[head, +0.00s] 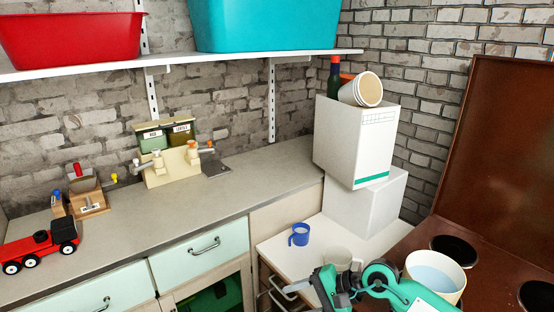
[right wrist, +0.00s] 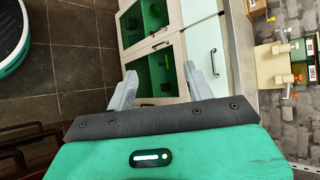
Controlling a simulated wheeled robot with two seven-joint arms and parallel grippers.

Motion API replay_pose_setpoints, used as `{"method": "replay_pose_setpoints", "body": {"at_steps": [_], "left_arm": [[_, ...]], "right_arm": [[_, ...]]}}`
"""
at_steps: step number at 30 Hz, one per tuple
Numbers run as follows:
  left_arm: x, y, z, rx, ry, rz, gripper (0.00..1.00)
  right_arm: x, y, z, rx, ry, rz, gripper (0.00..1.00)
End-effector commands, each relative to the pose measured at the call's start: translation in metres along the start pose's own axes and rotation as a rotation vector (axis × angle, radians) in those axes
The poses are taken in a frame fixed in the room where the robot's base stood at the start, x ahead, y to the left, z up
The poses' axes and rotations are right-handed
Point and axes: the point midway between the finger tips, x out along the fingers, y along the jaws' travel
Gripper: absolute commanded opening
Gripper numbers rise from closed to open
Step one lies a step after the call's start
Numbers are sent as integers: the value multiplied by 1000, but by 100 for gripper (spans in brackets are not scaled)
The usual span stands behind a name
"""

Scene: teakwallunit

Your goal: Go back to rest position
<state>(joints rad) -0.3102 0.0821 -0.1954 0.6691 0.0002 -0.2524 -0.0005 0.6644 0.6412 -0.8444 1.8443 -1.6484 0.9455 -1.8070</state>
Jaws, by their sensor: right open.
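My right gripper (right wrist: 160,76) is open and empty in the right wrist view. Its two grey fingers stand apart, with a cabinet front behind them. In the head view my teal and grey right arm comes in at the bottom right, in front of the low white cabinet top. My left gripper and left arm are not in view.
A white pot (head: 435,272) sits on the brown stove (head: 400,244). Stacked white boxes (head: 352,140) stand behind. A red toy truck (head: 40,247) is on the long counter (head: 240,205).

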Motion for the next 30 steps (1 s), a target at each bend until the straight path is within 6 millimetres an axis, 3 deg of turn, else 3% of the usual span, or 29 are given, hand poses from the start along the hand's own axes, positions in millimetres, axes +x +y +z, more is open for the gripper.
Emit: {"method": "replay_pose_setpoints", "body": {"at_steps": [1,3,6,10,13,16,19,24,25,30], "left_arm": [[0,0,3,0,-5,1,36],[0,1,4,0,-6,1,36],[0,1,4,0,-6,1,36],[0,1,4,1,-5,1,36],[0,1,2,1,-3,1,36],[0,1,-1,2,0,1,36],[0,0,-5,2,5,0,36],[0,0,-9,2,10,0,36],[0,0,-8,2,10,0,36],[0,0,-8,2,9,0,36]], "right_arm": [[8,-10,21,109,-65,-108,53],[10,-32,44,287,-156,-268,53],[0,-58,67,561,-290,-481,53],[-26,-82,74,946,-474,-736,53],[-52,-86,65,1254,-616,-919,53],[-77,-77,48,1566,-761,-1096,53],[-98,-52,26,1880,-904,-1270,53],[-121,20,-4,2394,-1136,-1582,53],[-122,36,-8,-2395,1134,1584,53],[-124,127,-7,-1937,902,1333,53]]}}
